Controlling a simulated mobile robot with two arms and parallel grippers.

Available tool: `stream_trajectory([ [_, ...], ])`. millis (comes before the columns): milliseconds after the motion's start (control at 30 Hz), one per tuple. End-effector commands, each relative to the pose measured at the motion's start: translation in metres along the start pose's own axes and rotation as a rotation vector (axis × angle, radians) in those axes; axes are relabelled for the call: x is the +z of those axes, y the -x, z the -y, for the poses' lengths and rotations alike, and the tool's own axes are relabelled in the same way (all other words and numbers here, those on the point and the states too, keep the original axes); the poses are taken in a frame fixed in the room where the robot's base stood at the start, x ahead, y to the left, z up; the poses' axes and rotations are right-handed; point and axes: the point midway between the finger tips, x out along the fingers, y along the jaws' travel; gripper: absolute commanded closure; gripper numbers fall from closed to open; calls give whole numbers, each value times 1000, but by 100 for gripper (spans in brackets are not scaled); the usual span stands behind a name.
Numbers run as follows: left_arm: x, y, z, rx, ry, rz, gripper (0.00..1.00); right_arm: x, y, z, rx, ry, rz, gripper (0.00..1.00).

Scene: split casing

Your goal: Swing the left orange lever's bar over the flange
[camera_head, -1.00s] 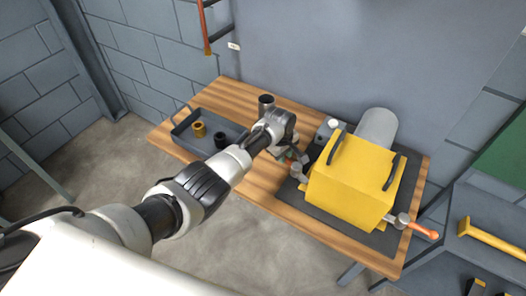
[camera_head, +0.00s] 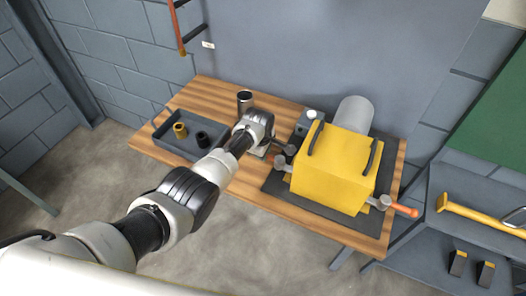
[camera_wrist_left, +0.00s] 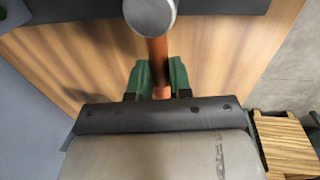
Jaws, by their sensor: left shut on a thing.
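The yellow casing (camera_head: 333,170) sits on a dark mat on the wooden table. My left arm reaches in from the left, and my left gripper (camera_head: 280,152) is at the casing's left side. In the left wrist view, the green fingers of my left gripper (camera_wrist_left: 162,78) are shut on the left orange lever (camera_wrist_left: 158,55). The lever's round grey end (camera_wrist_left: 150,14) shows beyond the fingers. In the head view this lever is mostly hidden by my wrist. The flange cannot be made out clearly. My right gripper is not in view.
A second orange lever (camera_head: 404,211) sticks out at the casing's right side. A grey tray (camera_head: 162,138) with a brass ring and a black ring stands at the left of the table. A dark cup (camera_head: 244,103) stands behind my wrist. A yellow-handled tool (camera_head: 480,215) lies on the right shelf.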

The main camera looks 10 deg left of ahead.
Motion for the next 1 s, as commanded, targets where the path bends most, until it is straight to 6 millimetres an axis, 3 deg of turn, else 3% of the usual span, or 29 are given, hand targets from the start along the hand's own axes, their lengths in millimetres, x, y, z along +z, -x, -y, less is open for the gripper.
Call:
stream_trajectory([
  [100,-8,3,-3,8,7,-14,100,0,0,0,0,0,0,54],
  [133,-8,3,-3,8,7,-14,77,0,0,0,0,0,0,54],
  [300,-6,2,-2,5,5,-12,54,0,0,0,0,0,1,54],
  [667,-3,7,-1,3,2,-6,54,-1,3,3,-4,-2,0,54],
  [1000,-5,56,-1,6,5,-6,54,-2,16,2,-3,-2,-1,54],
])
